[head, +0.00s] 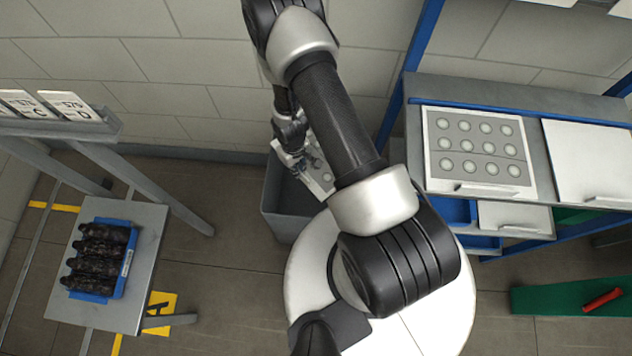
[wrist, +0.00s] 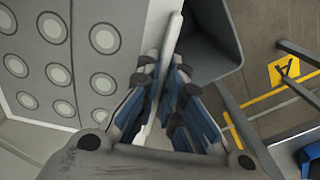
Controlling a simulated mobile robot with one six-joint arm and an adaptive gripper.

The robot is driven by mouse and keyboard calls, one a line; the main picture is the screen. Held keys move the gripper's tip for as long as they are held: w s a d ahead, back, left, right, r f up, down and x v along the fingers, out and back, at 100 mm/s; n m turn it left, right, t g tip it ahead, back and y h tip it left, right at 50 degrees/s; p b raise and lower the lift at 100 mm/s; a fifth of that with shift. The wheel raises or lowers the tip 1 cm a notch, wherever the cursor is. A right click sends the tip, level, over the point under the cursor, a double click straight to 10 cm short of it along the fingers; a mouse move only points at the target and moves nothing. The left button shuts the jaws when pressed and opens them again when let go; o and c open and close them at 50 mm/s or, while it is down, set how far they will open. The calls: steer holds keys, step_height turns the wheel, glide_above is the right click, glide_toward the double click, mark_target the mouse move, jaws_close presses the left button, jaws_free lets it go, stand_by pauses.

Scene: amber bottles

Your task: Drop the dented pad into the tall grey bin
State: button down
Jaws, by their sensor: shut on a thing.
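A pale pad with grey panels and round pale discs (head: 319,177) hangs from my gripper (head: 303,166) over the mouth of the tall grey bin (head: 284,227). My arm hides part of the pad. In the wrist view, my gripper (wrist: 163,72) is shut on a thin upright white lip of the pad. The pad's disc face (wrist: 75,60) fills the left of that view. The bin's wall (wrist: 217,35) shows right of the fingers. I cannot make out a dent.
A grey rack with blue posts (head: 412,150) at right holds a similar disc pad (head: 480,152) and a plain white panel (head: 592,160). A small table (head: 140,262) at left carries a blue tray (head: 126,262) of dark bottles. A green board with a red handle (head: 570,297) lies at lower right.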

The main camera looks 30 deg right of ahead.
steer(key=shift+f+b, duration=1.6)
steer(key=shift+f, duration=0.4)
steer(key=shift+r, duration=0.1)
steer(key=c, duration=1.7)
jaws_free()
steer(key=shift+o, duration=0.2)
steer(key=shift+r, duration=0.1)
step_height(320, 180, up, 12)
steer(key=shift+f, duration=0.1)
